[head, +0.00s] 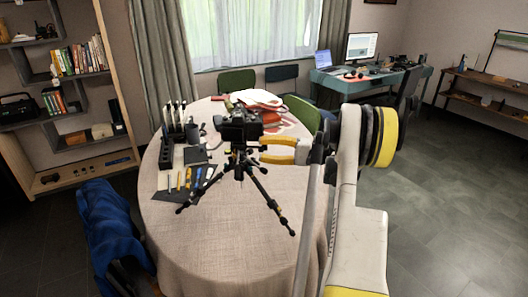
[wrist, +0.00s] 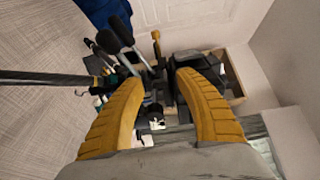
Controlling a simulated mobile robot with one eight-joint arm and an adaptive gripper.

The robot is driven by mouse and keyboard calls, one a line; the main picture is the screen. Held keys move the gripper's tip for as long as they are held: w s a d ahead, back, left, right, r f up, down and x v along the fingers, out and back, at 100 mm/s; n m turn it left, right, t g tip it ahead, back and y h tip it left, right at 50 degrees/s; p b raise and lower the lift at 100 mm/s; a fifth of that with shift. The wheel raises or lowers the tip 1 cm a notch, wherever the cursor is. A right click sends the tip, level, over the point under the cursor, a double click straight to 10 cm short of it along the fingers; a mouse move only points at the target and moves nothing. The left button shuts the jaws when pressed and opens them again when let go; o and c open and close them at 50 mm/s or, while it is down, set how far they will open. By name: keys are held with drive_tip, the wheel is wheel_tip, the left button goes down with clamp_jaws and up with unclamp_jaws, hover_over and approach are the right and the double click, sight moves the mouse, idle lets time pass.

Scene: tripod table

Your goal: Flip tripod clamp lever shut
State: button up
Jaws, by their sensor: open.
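The black tripod (head: 240,165) stands with spread legs on the round table (head: 200,235), with a dark camera (head: 240,128) on top. My gripper (head: 261,149) is open, its yellow fingers pointing left, close to the right of the tripod head just below the camera. In the wrist view, my open fingers (wrist: 160,76) frame dark tripod-head parts, with nothing visibly clasped. A small orange-yellow piece (wrist: 156,45) shows beyond the fingertips; I cannot tell whether it is the clamp lever. The lever's position and any contact with my fingers are unclear.
Upright dark items (head: 178,118) and small tools (head: 180,180) lie left of the tripod. Papers or plates (head: 258,98) lie behind it. A blue-draped chair (head: 110,225) stands at the table's left. The table's front is clear.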

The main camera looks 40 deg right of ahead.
clamp_jaws()
drive_tip(key=m+t+h, duration=0.1)
drive_tip(key=h, duration=0.1)
drive_tip(key=a+m+t+h, duration=0.1)
drive_tip(key=m+h, duration=0.1)
drive_tip(key=s+a+m+t+h, duration=0.1)
drive_tip(key=h, duration=0.1)
drive_tip(key=shift+b, duration=0.4)
unclamp_jaws()
